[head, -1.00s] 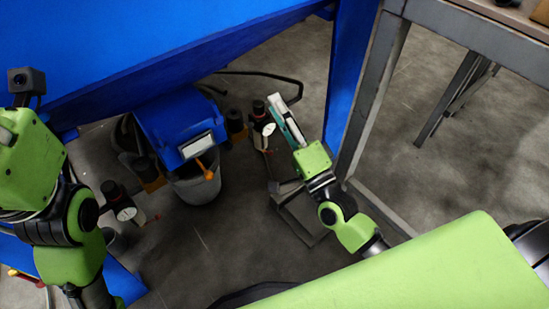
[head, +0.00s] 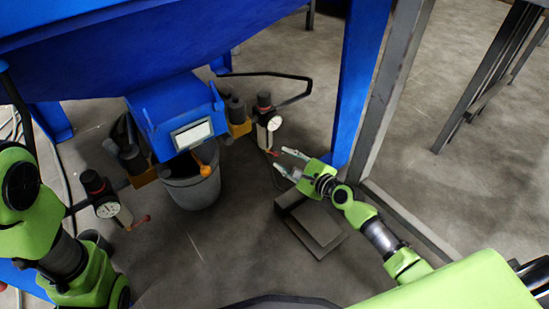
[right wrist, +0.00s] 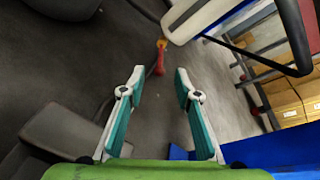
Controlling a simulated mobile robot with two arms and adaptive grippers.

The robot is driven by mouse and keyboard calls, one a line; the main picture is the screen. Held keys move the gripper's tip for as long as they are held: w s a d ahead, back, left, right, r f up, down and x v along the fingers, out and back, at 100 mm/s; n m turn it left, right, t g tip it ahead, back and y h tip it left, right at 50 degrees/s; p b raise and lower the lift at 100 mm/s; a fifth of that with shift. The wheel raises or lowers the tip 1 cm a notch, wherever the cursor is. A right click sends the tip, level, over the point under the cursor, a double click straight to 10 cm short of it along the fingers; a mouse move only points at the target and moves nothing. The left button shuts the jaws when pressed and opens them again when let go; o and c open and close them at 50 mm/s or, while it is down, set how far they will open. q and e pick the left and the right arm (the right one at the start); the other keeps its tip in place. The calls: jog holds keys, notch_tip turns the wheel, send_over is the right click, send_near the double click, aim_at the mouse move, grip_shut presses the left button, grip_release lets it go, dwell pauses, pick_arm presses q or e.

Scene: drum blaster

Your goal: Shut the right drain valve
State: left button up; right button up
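The right drain valve shows as a small red handle (head: 271,153) low on the right filter unit, below its white gauge (head: 274,123). In the right wrist view the red handle (right wrist: 159,63) hangs below a yellow joint (right wrist: 162,43), between and just beyond the fingertips. My right gripper (head: 280,160) is open and empty, its fingers pointing left at the handle. It also shows in the right wrist view (right wrist: 160,77), with a wide gap between the fingers. Contact with the handle is not visible. Only my left arm shows at the left edge; its gripper is out of view.
A grey bucket (head: 190,187) stands under the blue box (head: 178,115), with an orange handle (head: 205,169) above it. A second gauge unit (head: 107,208) with a red handle (head: 140,221) is at left. A dark pedal (head: 318,222) lies below my right gripper; a blue leg (head: 358,90) stands behind.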

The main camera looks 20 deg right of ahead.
aim_at(275, 154)
jog(key=b+x, duration=0.2)
jog(key=x, duration=0.3)
jog(key=shift+s+f, duration=0.1)
jog(key=shift+f, duration=0.05)
jog(key=shift+w+a+b, duration=0.2)
jog(key=shift+w+b, duration=0.2)
jog(key=shift+w, duration=0.15)
jog(key=shift+c, duration=0.3)
grip_shut()
